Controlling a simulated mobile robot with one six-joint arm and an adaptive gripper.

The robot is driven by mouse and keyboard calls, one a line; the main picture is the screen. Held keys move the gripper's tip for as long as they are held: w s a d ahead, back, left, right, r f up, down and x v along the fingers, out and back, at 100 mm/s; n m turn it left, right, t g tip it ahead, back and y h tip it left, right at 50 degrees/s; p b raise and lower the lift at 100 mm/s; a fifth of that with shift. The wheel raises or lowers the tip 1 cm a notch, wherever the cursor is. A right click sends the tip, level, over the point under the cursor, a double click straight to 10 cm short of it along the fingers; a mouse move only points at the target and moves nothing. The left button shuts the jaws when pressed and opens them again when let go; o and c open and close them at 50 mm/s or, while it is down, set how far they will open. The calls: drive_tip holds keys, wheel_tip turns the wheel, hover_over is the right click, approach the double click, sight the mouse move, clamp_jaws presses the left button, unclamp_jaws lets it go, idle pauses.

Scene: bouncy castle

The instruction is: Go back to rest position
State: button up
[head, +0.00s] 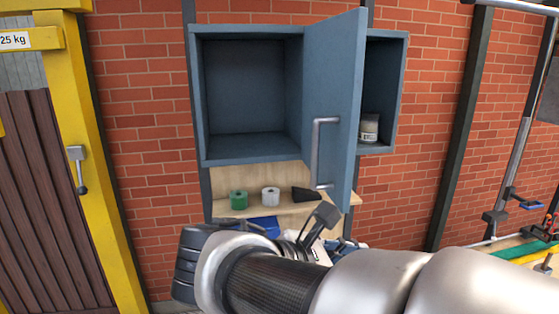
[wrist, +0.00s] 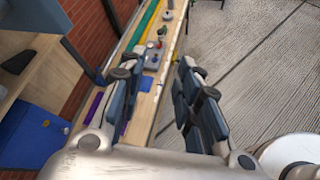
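My gripper (wrist: 158,72) is open and empty, its two fingers well apart in the wrist view. Between them I see a narrow bench strip and floor, nothing held. In the head view my arm reaches in from the lower right, and my gripper, partly hidden by the arm, is low in front of the shelf. The blue wall cabinet (head: 196,100) is above it. Its door (head: 334,75) stands open, with a grey handle (head: 317,150). The left compartment is empty. My gripper is below the handle and does not appear to hold it.
A jar (head: 369,128) stands in the right compartment. A wooden shelf (head: 335,199) below holds a green roll (head: 239,199), a white roll (head: 270,196) and a dark item (head: 306,194). A bench with tools (head: 520,245) is at right. Open floor (wrist: 250,70) shows in the wrist view.

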drive_tip(key=s+d+f+m+g+y+b, duration=0.25)
drive_tip(key=s+f+m+b, duration=0.2)
drive_tip(key=f, duration=0.45)
drive_tip(key=s+d+f+m+g+y+b, duration=0.1)
drive_tip(key=s+d+f+m+y+b, duration=0.25)
drive_tip(key=f, duration=0.55)
drive_tip(key=s+a+f+m+t+y+b, duration=0.1)
drive_tip(key=s+a+f+m+y+b, duration=0.1)
drive_tip(key=f+m+b, duration=0.3)
drive_tip(key=s+a+f+m+t+y+b, duration=0.1)
drive_tip(key=s+f+m+b, duration=0.4)
drive_tip(key=f, duration=0.5)
drive_tip(key=shift+s+a+m+y+b, duration=0.2)
drive_tip(key=shift+a+m+y+b, duration=0.4)
drive_tip(key=shift+m+y+b, duration=0.4)
drive_tip(key=shift+f, duration=0.1)
